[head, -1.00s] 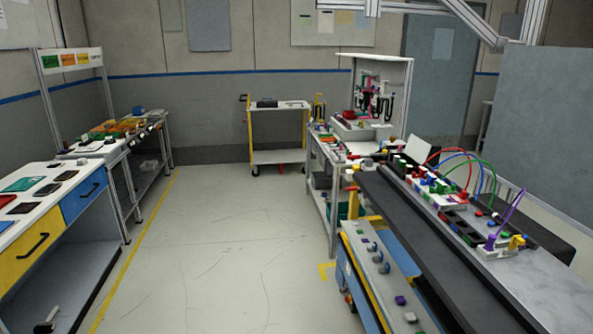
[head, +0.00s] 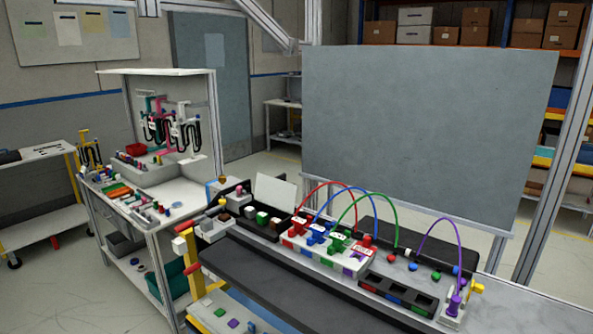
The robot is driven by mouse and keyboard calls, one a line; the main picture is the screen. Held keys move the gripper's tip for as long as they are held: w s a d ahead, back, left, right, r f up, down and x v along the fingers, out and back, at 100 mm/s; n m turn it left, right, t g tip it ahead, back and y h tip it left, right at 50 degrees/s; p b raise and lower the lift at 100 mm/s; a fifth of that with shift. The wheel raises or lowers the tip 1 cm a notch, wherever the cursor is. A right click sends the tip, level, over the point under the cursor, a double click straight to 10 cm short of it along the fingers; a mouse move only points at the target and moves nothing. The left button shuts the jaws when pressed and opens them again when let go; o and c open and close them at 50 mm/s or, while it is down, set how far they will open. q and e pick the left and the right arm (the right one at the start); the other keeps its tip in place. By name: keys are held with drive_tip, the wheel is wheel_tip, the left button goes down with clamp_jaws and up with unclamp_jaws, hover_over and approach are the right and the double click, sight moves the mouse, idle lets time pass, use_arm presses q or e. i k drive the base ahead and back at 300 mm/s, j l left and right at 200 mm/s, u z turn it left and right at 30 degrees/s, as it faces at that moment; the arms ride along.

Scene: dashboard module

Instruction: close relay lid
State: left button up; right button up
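A white lid-like panel (head: 276,191) stands tilted open at the back of a black box (head: 232,229) on the dashboard module, near the middle of the head view. Small white, green and dark blocks, which look like relays, sit in the box below the panel, including a green block (head: 262,218). Neither of my grippers shows in the head view.
A black compartment tray (head: 399,298) lies in front. A grey partition (head: 430,130) stands behind. A workbench (head: 158,214) is left; floor shows at far left.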

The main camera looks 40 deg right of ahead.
sight(278, 194)
drive_tip(key=i+j+z, duration=0.15)
drive_tip(key=i+z, duration=0.3)
drive_tip(key=i+j+z, duration=0.25)
drive_tip(key=z, duration=0.2)
drive_tip(key=i+j+z, duration=0.5)
drive_tip(key=j+z, duration=0.35)
drive_tip(key=i+j+z, duration=0.15)
drive_tip(key=j+z, duration=0.3)
